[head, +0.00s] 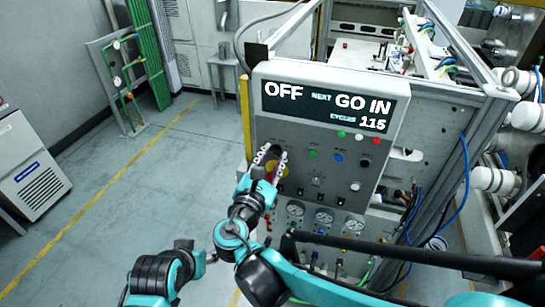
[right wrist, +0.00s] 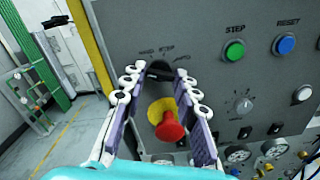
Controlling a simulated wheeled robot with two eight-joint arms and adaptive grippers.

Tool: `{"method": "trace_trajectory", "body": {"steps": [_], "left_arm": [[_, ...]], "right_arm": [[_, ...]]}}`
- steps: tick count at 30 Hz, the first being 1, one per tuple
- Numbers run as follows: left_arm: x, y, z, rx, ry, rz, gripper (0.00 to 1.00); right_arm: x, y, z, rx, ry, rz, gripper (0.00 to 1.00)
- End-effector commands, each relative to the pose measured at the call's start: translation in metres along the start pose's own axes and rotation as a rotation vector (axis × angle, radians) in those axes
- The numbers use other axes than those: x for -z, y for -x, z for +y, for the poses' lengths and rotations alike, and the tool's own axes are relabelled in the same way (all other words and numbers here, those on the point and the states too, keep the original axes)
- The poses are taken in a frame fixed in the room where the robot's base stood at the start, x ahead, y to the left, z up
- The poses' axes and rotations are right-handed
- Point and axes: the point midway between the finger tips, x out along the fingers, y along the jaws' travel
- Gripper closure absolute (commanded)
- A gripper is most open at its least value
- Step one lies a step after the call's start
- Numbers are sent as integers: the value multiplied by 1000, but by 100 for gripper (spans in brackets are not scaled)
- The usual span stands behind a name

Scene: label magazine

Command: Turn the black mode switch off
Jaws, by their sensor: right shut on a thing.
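The black mode switch (right wrist: 160,70) is on the grey control panel (head: 333,180), under partly covered lettering in the right wrist view. My right gripper (right wrist: 160,76) has its white-jointed fingers on either side of the switch and is shut on it. The fingers cover part of the switch, and I cannot tell which mark it points to. In the head view my right gripper (head: 273,153) is at the panel's left side. The panel's display (head: 325,105) reads OFF, NEXT GO IN and CYCLES 115.
A red mushroom button (right wrist: 170,130) on a yellow ring sits just below the switch, between my fingers. The green STEP button (right wrist: 234,50), blue RESET button (right wrist: 284,45) and a small grey knob (right wrist: 243,105) are to the right. Gauges (head: 324,217) line the bottom. Open floor lies left.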

Motion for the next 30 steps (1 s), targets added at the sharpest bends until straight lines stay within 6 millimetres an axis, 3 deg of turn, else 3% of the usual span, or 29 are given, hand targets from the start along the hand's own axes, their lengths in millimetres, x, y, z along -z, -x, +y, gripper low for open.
{"method": "trace_trajectory", "body": {"steps": [12,13,15,25,30], "left_arm": [[0,0,0,0,0,0,50],[0,0,0,0,0,0,50],[0,0,0,0,0,0,50],[0,0,0,0,0,0,50],[0,0,0,0,0,0,50]], "right_arm": [[1,0,-1,1,5,3,100],[1,0,-1,1,5,3,63],[1,0,-1,1,5,3,50],[0,3,0,-1,5,1,50],[1,25,1,-4,5,3,50]]}}
